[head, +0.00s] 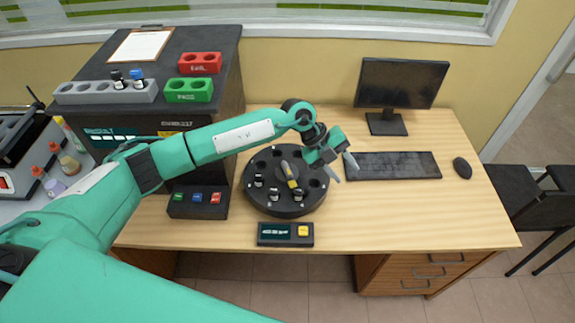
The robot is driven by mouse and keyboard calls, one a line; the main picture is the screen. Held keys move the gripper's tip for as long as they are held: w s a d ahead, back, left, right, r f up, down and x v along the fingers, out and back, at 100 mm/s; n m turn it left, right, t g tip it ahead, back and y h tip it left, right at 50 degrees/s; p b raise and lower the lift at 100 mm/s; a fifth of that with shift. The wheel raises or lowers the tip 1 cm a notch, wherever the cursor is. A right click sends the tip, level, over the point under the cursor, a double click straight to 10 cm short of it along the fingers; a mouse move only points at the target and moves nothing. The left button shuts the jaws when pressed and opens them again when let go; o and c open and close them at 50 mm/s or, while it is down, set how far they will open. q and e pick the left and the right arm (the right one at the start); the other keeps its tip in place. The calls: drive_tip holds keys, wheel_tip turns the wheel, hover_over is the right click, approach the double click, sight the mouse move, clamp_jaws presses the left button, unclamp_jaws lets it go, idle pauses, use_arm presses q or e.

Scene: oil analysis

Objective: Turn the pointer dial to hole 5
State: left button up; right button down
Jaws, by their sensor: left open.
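The round black carousel (258,201) stands on the wooden desk, with a ring of holes around its top. Several small vials sit in some holes near its left and front. Hole numbers are too small to read. My left gripper (343,172) is open and empty at the right rim of the carousel, its fingers pointing down and right, apart from the dial. My left arm hides part of the carousel's far side. My right gripper is not in view.
A black box with coloured buttons (198,203) stands left of the carousel, and a small display panel (285,234) in front. The keyboard (392,165), monitor (400,84) and mouse (462,167) are to the right. The desk's front right is clear.

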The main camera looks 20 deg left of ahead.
use_arm(q)
drive_tip(key=w+a+n+y, duration=0.1)
drive_tip(key=w+a+y, duration=0.35)
drive_tip(key=a, duration=0.55)
drive_tip(key=n+y, duration=0.1)
drive_tip(key=y, duration=0.3)
hover_over(287, 168)
drive_tip(key=shift+t, duration=0.3)
wheel_tip(287, 168, down, 11)
drive_tip(key=p, duration=0.3)
drive_tip(key=shift+f+p, duration=0.2)
drive_tip(key=shift+p, duration=0.15)
drive_tip(key=shift+f, duration=0.45)
drive_tip(key=shift+c, duration=0.2)
clamp_jaws()
